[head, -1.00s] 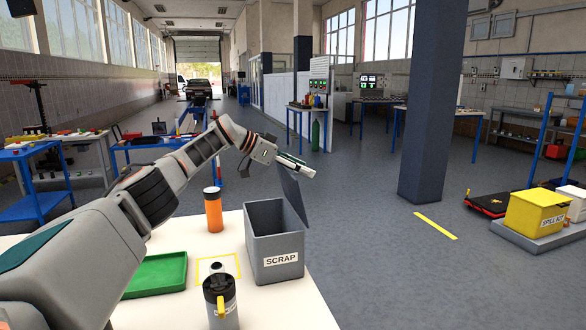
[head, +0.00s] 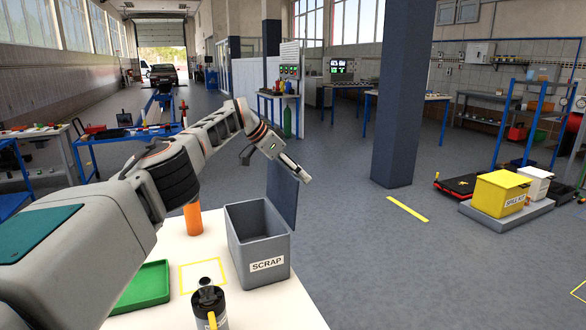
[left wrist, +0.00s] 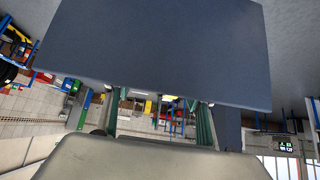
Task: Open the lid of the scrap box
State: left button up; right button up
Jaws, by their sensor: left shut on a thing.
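The grey scrap box (head: 258,246), labelled SCRAP, stands on the near right part of the white table. Its open top shows a dark inside. Its dark blue-grey lid (head: 282,196) stands up steeply along the box's right side, clear of the opening. My left gripper (head: 299,174) is at the lid's upper edge, shut on it. In the left wrist view the lid (left wrist: 160,48) is a broad flat panel across the top, with my gripper's fingers (left wrist: 158,108) at its edge. The exact finger contact is hidden. My right gripper is out of view.
A blue column (head: 398,100) and a yellow spill kit box (head: 499,193) stand beyond. Floor right of the table is clear.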

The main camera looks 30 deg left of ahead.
pick_arm(q)
jog(key=shift+f, duration=0.25)
jog(key=o, duration=1.6)
jog(key=shift+o, duration=0.2)
jog(key=shift+r, duration=0.1)
jog(key=shift+r, duration=0.15)
jog(key=shift+s+a+r, duration=0.25)
jog(key=shift+a+r, duration=0.1)
jog(key=shift+r, duration=0.05)
jog(key=v, duration=1)
jog(key=shift+s+r, duration=0.2)
jog(key=shift+s, duration=0.1)
